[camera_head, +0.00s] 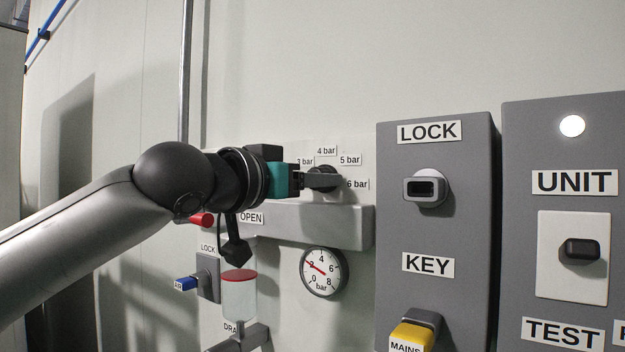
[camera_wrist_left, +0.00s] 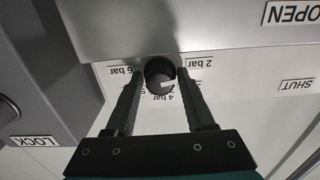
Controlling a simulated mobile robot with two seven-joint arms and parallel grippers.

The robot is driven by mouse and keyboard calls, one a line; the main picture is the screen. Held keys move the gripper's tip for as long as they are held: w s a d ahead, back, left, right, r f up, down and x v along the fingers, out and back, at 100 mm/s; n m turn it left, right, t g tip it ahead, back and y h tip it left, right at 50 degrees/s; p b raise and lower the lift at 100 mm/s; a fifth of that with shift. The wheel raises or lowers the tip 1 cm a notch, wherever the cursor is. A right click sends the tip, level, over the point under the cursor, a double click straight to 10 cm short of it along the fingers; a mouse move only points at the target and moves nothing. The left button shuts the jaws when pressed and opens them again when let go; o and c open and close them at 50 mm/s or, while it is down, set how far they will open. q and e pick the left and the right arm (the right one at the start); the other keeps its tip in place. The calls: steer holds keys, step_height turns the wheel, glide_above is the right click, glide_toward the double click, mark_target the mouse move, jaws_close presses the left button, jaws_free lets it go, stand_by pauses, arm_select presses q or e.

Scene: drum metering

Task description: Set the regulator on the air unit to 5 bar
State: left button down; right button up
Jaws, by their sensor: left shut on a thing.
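The black regulator knob (camera_head: 326,170) sits on the air unit (camera_head: 330,222), with bar labels in an arc around it. The "5 bar" label (camera_head: 349,160) is at its upper right. My left gripper (camera_head: 322,181) is shut on the knob. In the left wrist view the knob (camera_wrist_left: 160,70) lies between the two fingers (camera_wrist_left: 160,80), with a white mark on its face; the scale appears upside down there, and the "3 bar" and "5 bar" labels are mostly hidden. The round pressure gauge (camera_head: 324,272) below has its red needle pointing near 2. My right gripper is not in view.
A red handle (camera_head: 202,219) is by the "OPEN" label, below my left wrist. A blue handle (camera_head: 186,283) and a clear bowl with red top (camera_head: 239,297) are lower left. Grey LOCK box (camera_head: 437,230) and UNIT box (camera_head: 572,140) stand out at right.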

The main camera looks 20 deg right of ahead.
arm_select(q)
steer(key=shift+r+m+p, duration=0.1)
steer(key=shift+m+p, duration=0.4)
steer(key=shift+p, duration=0.3)
steer(key=m+p, duration=0.5)
steer(key=p, duration=0.1)
steer(key=shift+r, duration=0.1)
steer(key=m+p, duration=0.8)
steer(key=shift+w+p, duration=0.1)
steer(key=shift+p, duration=0.3)
steer(key=m+p, duration=0.3)
steer(key=m, duration=0.1)
steer(key=shift+a+m, duration=0.1)
steer(key=shift+m, duration=0.2)
steer(key=m+p, duration=0.3)
steer(key=shift+m, duration=0.4)
steer(key=m+p, duration=0.2)
steer(key=m, duration=0.2)
steer(key=shift+m+p, duration=1)
steer(key=shift+m, duration=0.6)
